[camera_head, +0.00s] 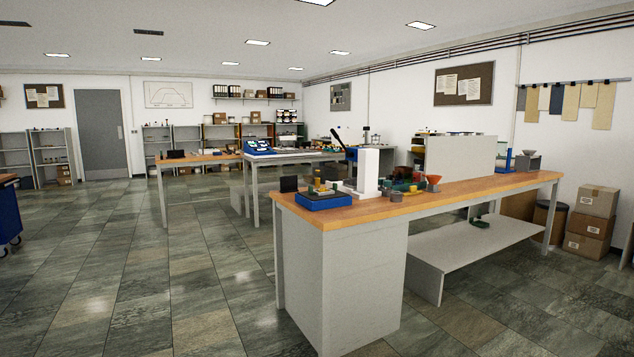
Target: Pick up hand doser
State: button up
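I cannot tell for sure which item is the hand doser; the small things on the near bench are too small to make out. The near bench (460,192) has a wooden top and a grey cabinet at its near end. On it stand a white press (368,172) with a raised black lever, a blue tray (323,202) with small yellow and dark pieces, and an orange funnel (433,181). A small grey cup (396,197) stands near the front edge. My gripper is not in view.
Open tiled floor (150,290) lies left of and before the bench. A low grey shelf (470,244) under it holds a small green item (480,221). More benches (200,158) stand behind. Cardboard boxes (590,222) are stacked at right. A blue cabinet (8,212) is at far left.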

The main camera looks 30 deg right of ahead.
aim_at(317, 176)
jog(key=i+u, duration=0.3)
jog(key=i, duration=3.15)
jog(key=i+j+z, duration=0.1)
jog(key=i, duration=0.8)
